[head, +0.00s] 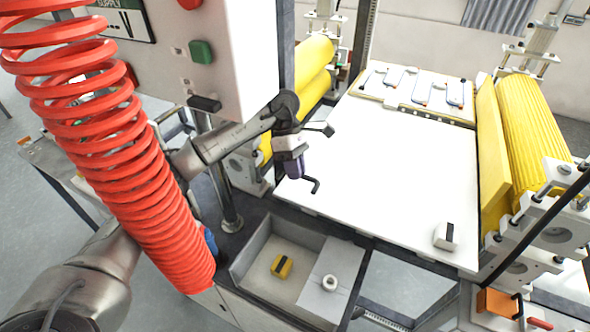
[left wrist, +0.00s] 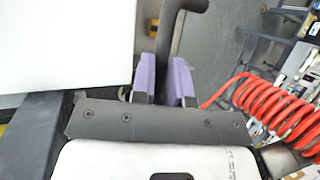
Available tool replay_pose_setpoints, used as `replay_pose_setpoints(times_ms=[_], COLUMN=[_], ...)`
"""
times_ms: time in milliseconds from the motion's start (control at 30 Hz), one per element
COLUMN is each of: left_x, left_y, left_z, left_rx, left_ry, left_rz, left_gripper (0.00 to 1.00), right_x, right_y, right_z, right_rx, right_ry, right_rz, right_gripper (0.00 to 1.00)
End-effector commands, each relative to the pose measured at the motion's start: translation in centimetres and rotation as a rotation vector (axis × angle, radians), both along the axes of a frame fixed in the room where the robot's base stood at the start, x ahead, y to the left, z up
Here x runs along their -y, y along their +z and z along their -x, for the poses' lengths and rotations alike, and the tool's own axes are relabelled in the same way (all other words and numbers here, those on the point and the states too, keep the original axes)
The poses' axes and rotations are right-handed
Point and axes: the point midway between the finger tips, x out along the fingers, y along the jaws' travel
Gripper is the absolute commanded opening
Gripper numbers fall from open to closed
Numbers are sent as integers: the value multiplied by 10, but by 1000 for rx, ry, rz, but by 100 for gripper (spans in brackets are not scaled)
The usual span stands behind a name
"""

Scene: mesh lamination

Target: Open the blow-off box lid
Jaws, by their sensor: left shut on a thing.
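My left gripper (head: 296,172), with purple finger pads, is over the left front edge of the white table top. It is shut on a black bent rod (head: 313,185), which also shows between the pads in the left wrist view (left wrist: 178,45). An open-topped grey box (head: 262,238) sits below the table's front edge, apart from the gripper. It holds a small yellow and black item (head: 282,266). A pale flat panel with a round white knob (head: 330,283), seemingly the lid, covers its right part. My right gripper is not in view.
A red coiled hose (head: 125,150) hangs across the left foreground. A control cabinet (head: 205,60) stands behind my left arm. The white table top (head: 400,160) is mostly bare, with a small block (head: 446,236) near its front right corner. Yellow rollers (head: 530,130) flank it.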

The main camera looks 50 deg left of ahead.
Motion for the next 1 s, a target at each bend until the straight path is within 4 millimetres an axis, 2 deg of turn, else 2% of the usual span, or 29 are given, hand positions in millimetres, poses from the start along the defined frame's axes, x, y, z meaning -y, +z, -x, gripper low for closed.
replay_pose_setpoints(times_ms=[33, 167, 200, 433, 767, 1000], left_x=[-3, -3, -3, -3, -1, 13], left_y=[-14, -14, -14, -11, -7, -7], left_z=[-1, -1, -2, -1, 0, 12], left_rx=[-8, -8, -8, -6, 7, 78], left_ry=[15, 15, 15, 14, 10, 7], left_rz=[-15, -15, -15, -14, -15, -45], left_gripper=[0, 0, 19, 40, 40, 40], right_x=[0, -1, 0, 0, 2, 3], right_y=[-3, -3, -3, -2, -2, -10], right_z=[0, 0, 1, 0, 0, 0], right_rx=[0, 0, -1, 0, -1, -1], right_ry=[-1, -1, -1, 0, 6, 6], right_rz=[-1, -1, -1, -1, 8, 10], right_gripper=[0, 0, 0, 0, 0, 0])
